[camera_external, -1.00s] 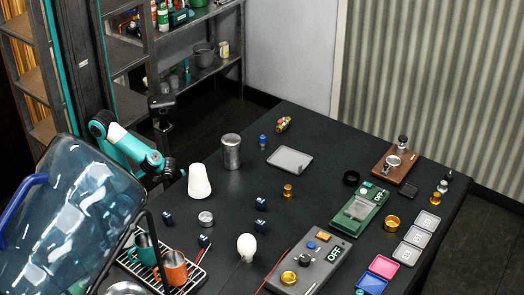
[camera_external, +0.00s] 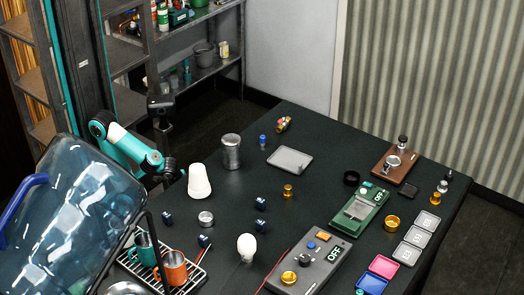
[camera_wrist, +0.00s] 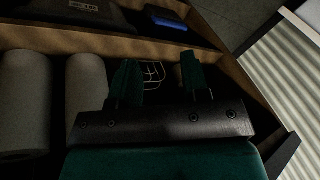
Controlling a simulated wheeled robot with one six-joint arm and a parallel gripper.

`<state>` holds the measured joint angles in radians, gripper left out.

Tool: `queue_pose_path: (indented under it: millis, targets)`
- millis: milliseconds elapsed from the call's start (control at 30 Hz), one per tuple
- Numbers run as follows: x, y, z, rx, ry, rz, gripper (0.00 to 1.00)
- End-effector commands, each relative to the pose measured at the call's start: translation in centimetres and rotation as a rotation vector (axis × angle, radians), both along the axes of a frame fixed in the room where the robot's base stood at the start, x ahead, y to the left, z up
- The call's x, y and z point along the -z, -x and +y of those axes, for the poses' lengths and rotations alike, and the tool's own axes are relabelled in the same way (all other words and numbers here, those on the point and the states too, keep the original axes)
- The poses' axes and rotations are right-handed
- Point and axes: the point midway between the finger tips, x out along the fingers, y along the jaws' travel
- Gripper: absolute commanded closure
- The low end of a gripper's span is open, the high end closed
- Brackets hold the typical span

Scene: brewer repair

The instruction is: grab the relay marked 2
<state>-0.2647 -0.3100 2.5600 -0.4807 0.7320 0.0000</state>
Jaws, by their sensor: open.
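My gripper (camera_wrist: 161,82) is open and empty in the wrist view, facing a shelf. In the external view my arm is folded beyond the table's left edge, away from the blocks. No block shows in the wrist view.
A white cone (camera_external: 199,182), metal canister (camera_external: 231,151) and metal ring (camera_external: 206,219) stand near the blocks. A white bulb (camera_external: 247,246), grey OFF panel (camera_external: 322,262) and large blue jug (camera_external: 75,215) are nearer the front. Grey rolls (camera_wrist: 25,100) show in the wrist view.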

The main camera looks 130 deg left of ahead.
Motion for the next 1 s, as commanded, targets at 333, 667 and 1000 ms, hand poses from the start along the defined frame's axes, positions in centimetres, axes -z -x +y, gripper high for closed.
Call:
queue_pose_path:
  millis: [333, 667, 1000]
  targets:
    - [0.0, 0.0, 0.0, 0.0, 0.0, 0.0, 0.57]
    - [0.0, 0.0, 0.0, 0.0, 0.0, 0.0, 0.38]
    - [-3.3, 0.0, 0.0, 0.0, -0.001, -0.001, 0.38]
